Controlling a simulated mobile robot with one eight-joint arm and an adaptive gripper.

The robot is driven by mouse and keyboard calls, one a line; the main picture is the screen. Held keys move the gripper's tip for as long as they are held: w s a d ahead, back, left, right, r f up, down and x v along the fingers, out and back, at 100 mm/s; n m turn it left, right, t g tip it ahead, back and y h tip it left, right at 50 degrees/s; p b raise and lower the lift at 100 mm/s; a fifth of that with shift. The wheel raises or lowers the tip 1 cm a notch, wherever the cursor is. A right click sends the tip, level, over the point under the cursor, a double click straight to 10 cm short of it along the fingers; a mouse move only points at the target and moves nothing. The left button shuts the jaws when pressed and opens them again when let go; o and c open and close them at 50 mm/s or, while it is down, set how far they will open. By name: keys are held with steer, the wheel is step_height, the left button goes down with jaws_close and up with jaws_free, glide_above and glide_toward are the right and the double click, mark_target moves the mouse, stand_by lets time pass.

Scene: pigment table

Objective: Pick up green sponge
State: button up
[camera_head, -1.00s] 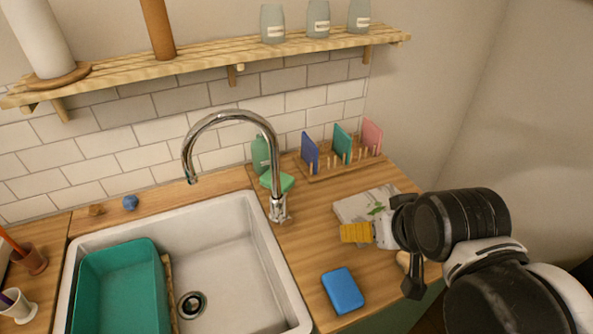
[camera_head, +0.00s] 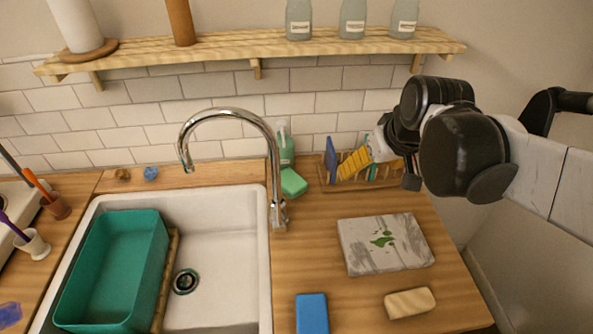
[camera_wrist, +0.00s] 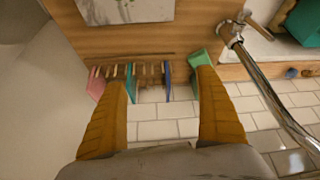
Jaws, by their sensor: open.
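The green sponge (camera_head: 293,183) lies on the wooden counter right of the faucet, in front of a green bottle. In the wrist view the green sponge (camera_wrist: 199,58) shows at the tip of the right-hand finger, which overlaps its near part; I cannot tell if they touch. My gripper (camera_head: 355,163) has yellow fingers and is in front of the dish rack, to the right of the sponge. In the wrist view my gripper (camera_wrist: 160,83) is open with its fingers wide apart and nothing held between them.
The tall chrome faucet (camera_head: 275,170) stands left of the sponge. The green bottle (camera_head: 286,150) is behind it. The wooden rack (camera_head: 335,187) holds coloured boards. A stained cloth-like slab (camera_head: 386,244), blue sponge (camera_head: 312,314) and beige block (camera_head: 409,302) lie nearer. A shelf (camera_head: 230,47) runs above.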

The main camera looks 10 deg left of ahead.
steer(key=w+a+f+n+g, duration=0.1)
steer(key=w+a+f+n, duration=0.3)
steer(key=w+a, duration=0.55)
steer(key=g+y, duration=0.1)
glide_toward(291, 179)
steer(key=shift+w+r+n+p, duration=0.15)
steer(key=shift+w+n+p, duration=0.2)
steer(key=shift+w, duration=0.25)
steer(key=b+x, duration=0.2)
steer(key=x, duration=0.3)
steer(key=shift+a+f, duration=0.1)
steer(key=shift+f, duration=0.15)
steer(key=shift+s+b+x, duration=0.25)
steer(key=shift+b+x, duration=0.3)
steer(key=shift+x, duration=0.7)
steer(key=shift+s+b+x, duration=0.25)
steer(key=shift+b+x, duration=0.3)
steer(key=shift+x, duration=0.65)
steer(key=shift+f, duration=0.4)
steer(key=c, duration=0.9)
